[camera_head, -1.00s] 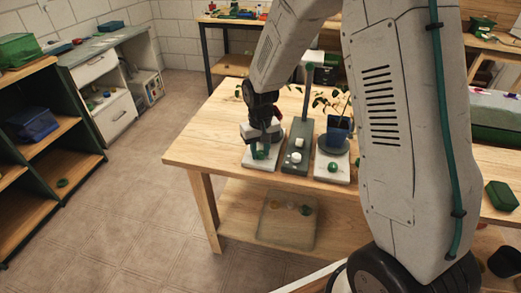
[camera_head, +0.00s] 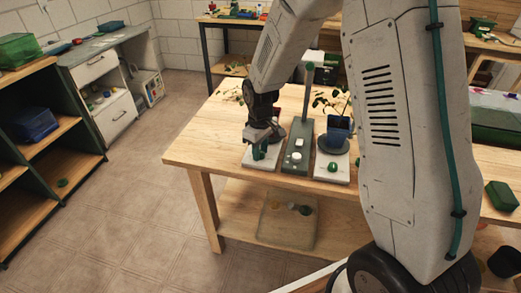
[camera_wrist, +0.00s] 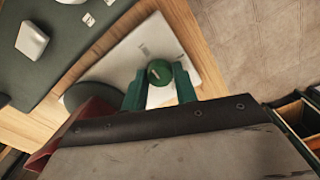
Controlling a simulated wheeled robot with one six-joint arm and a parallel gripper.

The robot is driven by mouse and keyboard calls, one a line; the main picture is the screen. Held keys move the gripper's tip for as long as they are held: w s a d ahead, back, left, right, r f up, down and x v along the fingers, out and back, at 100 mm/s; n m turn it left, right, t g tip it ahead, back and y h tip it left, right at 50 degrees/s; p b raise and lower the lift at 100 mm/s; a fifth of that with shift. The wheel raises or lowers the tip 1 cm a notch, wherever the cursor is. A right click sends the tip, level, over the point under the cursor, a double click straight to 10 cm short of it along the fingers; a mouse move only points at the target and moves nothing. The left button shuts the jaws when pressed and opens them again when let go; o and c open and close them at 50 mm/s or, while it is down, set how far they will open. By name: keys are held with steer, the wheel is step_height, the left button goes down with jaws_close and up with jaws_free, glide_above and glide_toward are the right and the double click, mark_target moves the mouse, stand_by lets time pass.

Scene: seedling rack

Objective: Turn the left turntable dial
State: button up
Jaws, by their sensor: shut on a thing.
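The left turntable has a pale base (camera_head: 247,165) near the front of the wooden table. Its round green dial (camera_wrist: 159,72) sits between the two green fingertips of my gripper (camera_wrist: 160,80) in the wrist view, and the fingers are shut on it. In the head view, my gripper (camera_head: 260,151) is down at the front of this base and hides the dial. A dark round plate (camera_wrist: 84,95) lies partly hidden beside the dial in the wrist view.
A grey-green panel (camera_head: 296,153) with white blocks and a post stands just right. Beyond it is a second turntable with a green dial (camera_head: 332,167) and a plant in a blue pot (camera_head: 337,130). The table's left front corner is clear.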

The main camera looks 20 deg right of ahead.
stand_by(0.3)
steer(key=o, duration=1)
steer(key=shift+c, duration=0.2)
step_height(320, 180, up, 8)
steer(key=shift+f, duration=0.1)
